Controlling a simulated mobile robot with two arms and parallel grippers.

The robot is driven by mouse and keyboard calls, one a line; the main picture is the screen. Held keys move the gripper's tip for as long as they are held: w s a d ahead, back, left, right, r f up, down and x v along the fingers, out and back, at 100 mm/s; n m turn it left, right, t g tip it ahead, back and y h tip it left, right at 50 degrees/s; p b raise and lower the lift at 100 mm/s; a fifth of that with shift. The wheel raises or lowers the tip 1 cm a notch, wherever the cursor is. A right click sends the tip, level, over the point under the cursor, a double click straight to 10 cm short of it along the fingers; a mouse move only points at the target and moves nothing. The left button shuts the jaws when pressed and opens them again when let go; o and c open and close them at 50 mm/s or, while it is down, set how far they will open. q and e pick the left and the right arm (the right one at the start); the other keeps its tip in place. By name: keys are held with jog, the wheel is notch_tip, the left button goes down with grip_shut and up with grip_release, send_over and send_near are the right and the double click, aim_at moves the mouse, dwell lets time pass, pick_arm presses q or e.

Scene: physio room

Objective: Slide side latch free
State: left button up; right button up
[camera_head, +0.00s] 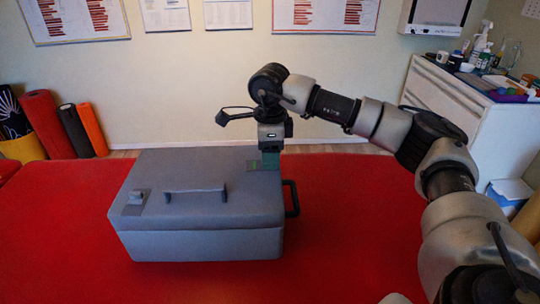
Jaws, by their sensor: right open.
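A grey case (200,239) with a closed lid rests on the red table. A small grey latch (135,197) sits on a plate at the lid's left end. My right gripper (270,160) points down over the lid's far right corner. It is open, and its fingers are small and dark in the picture. A plate (252,166) lies at that corner beside the fingers. The fingers partly hide any latch there, and I cannot tell whether they touch it. My left gripper is out of view.
A grey bar handle (195,189) stands up on the lid. A dark handle (292,198) sticks out from the case's right side. The red table (345,235) is clear around the case. A white cabinet (440,90) with bottles stands at the right.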

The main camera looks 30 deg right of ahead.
aim_at(257, 165)
jog(key=shift+f, duration=0.4)
jog(key=shift+c, duration=0.4)
grip_shut()
jog(key=shift+w+a, duration=0.2)
jog(key=shift+a, duration=0.15)
jog(key=shift+w+a+p, duration=0.35)
jog(key=shift+w+a, duration=0.15)
jog(key=shift+a, duration=0.35)
jog(key=shift+w+a, duration=0.1)
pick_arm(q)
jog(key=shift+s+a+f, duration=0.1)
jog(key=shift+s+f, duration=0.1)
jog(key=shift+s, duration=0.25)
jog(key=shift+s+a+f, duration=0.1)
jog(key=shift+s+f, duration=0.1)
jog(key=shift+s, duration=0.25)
pick_arm(e)
jog(key=shift+o, duration=0.4)
grip_release()
jog(key=shift+r, duration=0.15)
